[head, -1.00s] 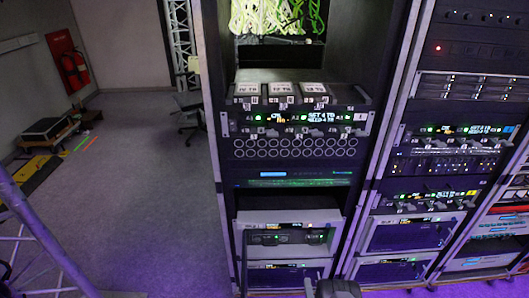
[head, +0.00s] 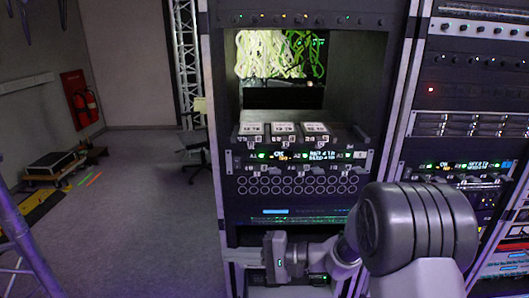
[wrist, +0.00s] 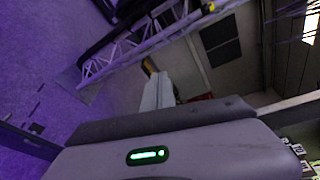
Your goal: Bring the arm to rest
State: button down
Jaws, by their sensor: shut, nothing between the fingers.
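My arm stands in front of the rack at the lower right of the head view, its thick grey links bent toward the left. Its end with my gripper (head: 268,258) is low before the rack's lower bay, a small green light on its body. In the wrist view my gripper (wrist: 152,72) shows as a pale grey piece beyond the large grey housing with a green light strip. It is shut and empty. Its fingertips are small and dark there, and they are hard to make out in the head view.
The equipment rack (head: 228,200) holds units with lit displays, and a bay of green and white cables (head: 280,54) is above. A second rack (head: 465,90) stands at the right. A truss (head: 187,60), a fire extinguisher (head: 87,103) and open floor (head: 125,220) lie left.

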jog(key=s+d+r+n+g+h, duration=0.1)
jog(key=s+r+h, duration=0.2)
jog(key=s, duration=0.4)
jog(key=s+d+r+n+g+h, duration=0.1)
jog(key=s+d+r+g+h, duration=0.1)
jog(key=s, duration=0.4)
jog(key=s+d+r+m+t+h, duration=0.1)
jog(key=s+d+t+h, duration=0.5)
jog(key=d, duration=0.8)
jog(key=s+h, duration=0.3)
jog(key=s, duration=0.2)
jog(key=shift+d+r+b, duration=0.15)
jog(key=shift+r+b, duration=0.15)
jog(key=shift+r, duration=0.05)
jog(key=shift+s, duration=0.1)
